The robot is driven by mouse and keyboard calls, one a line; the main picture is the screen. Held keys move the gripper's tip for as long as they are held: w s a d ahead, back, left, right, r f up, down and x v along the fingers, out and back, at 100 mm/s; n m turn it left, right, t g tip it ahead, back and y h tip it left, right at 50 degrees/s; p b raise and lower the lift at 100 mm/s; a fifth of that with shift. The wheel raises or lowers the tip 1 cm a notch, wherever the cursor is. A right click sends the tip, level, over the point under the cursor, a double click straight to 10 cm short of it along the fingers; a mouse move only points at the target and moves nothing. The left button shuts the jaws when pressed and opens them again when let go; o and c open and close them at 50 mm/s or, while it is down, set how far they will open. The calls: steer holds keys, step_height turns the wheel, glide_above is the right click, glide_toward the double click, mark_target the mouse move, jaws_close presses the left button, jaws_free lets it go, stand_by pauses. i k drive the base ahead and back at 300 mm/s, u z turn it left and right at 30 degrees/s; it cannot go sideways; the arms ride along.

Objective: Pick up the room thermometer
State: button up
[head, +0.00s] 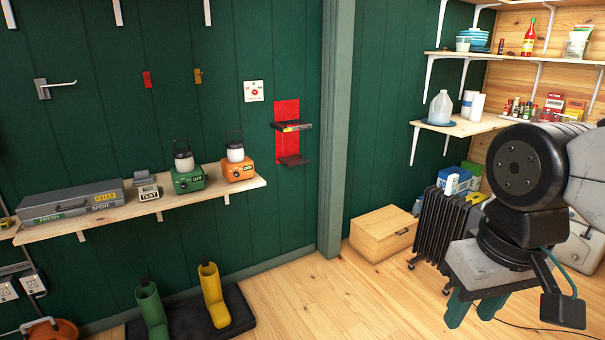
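No object in the head view is plainly a room thermometer.
A wall shelf (150,205) holds a grey case (70,201), a tester (148,192) and two lanterns. Boots (213,295) stand on a dark mat below. A wooden box (382,234) and black radiator (440,230) stand right. Floor at centre is clear.

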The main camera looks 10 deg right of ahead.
mark_target(452, 180)
steer(key=i, duration=1.5)
steer(key=z, duration=1.85)
steer(key=i, duration=1.9)
steer(key=u, duration=1.3)
steer(key=i, duration=0.5)
